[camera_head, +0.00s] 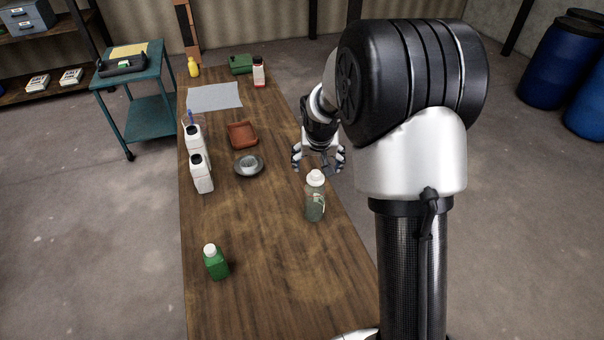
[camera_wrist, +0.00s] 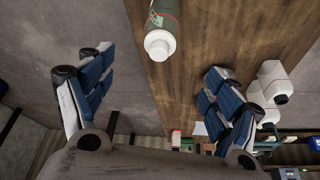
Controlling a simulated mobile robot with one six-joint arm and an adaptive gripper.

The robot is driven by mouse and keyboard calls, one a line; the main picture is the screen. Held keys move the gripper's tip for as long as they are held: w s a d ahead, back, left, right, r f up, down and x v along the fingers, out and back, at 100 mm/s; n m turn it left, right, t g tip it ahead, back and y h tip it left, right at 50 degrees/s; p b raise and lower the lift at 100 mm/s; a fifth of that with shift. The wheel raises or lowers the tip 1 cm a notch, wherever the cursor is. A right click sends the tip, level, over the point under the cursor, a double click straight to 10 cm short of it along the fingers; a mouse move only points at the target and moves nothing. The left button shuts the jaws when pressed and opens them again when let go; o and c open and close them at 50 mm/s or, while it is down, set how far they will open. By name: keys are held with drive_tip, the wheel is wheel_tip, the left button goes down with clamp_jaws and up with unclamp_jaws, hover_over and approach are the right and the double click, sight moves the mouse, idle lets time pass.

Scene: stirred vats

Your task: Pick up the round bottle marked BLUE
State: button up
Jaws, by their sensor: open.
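A round, translucent grey-green bottle (camera_head: 314,207) with a white cap and a label stands upright near the right edge of the wooden table. The wrist view shows the same bottle (camera_wrist: 168,12), cap toward me, just beyond the fingers; its label is not readable. No marking BLUE can be read on any bottle. My gripper (camera_head: 319,163) is open and empty, behind the bottle in the head view and apart from it. In the wrist view my gripper (camera_wrist: 153,64) has its blue-padded fingers spread wide.
A green bottle (camera_head: 216,265) stands at the table's near left. The near right tabletop is clear.

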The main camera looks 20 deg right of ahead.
sight(317, 176)
drive_tip(key=b+x, duration=0.2)
drive_tip(key=x, duration=1)
drive_tip(key=shift+w+d+f, duration=0.1)
drive_tip(key=shift+w, duration=0.1)
drive_tip(key=shift+w+b+x, duration=0.15)
drive_tip(key=shift+b+x, duration=0.35)
drive_tip(key=shift+x, duration=1.05)
drive_tip(key=shift+w+b+x, duration=0.1)
drive_tip(key=shift+b+x, duration=0.4)
drive_tip(key=shift+x, duration=1.05)
drive_tip(key=shift+c, duration=0.4)
drive_tip(key=c, duration=1.7)
drive_tip(key=shift+c, duration=0.7)
drive_tip(key=shift+r, duration=0.25)
